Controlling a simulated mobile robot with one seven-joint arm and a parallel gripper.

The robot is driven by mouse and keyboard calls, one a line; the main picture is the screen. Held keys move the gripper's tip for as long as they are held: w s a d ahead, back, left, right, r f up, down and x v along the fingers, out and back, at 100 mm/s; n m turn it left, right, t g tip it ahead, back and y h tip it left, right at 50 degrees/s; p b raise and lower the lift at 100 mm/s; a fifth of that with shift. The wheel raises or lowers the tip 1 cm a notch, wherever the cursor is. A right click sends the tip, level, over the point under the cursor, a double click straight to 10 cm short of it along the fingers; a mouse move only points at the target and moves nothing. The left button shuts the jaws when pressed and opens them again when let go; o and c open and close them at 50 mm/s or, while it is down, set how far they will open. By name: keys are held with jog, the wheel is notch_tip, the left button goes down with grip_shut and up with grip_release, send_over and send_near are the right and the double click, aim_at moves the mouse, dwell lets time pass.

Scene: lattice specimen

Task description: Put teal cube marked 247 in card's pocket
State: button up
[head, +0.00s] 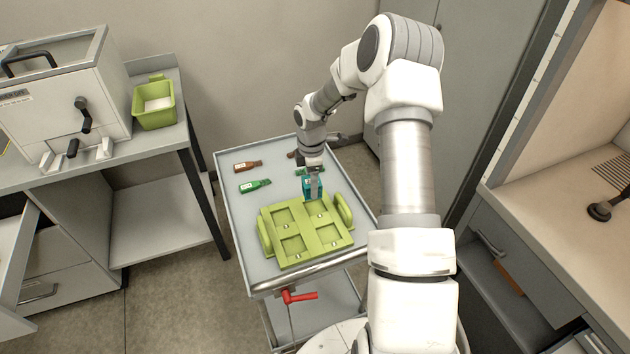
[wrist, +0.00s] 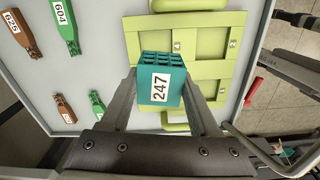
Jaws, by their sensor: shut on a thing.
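The teal cube (head: 307,188) has an open lattice face and a white label reading 247. My gripper (head: 313,180) is shut on it, one finger on each side, as the wrist view shows with the cube (wrist: 160,84) between the fingers (wrist: 160,92). The lime-green card (head: 309,235) lies on the cart top and has several square recessed pockets with small number labels. The cube is at the card's far edge in the head view; its exact height above the card cannot be told. In the wrist view the cube covers part of the card (wrist: 205,55).
Brown bottle-shaped pieces (head: 248,166) and green ones (head: 255,186) lie on the cart top (head: 235,215) beyond and left of the card. The card has raised handles (head: 344,209) at its sides. A green bin (head: 154,105) stands on the left bench.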

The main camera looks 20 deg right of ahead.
jog(key=shift+w+d+f+n, duration=0.3)
jog(key=shift+d+f+n, duration=0.35)
jog(key=shift+f+n, duration=0.25)
jog(key=shift+f+b, duration=1.65)
jog(key=shift+f, duration=0.8)
jog(key=o, duration=0.7)
jog(key=shift+c, duration=0.2)
jog(key=c, duration=0.6)
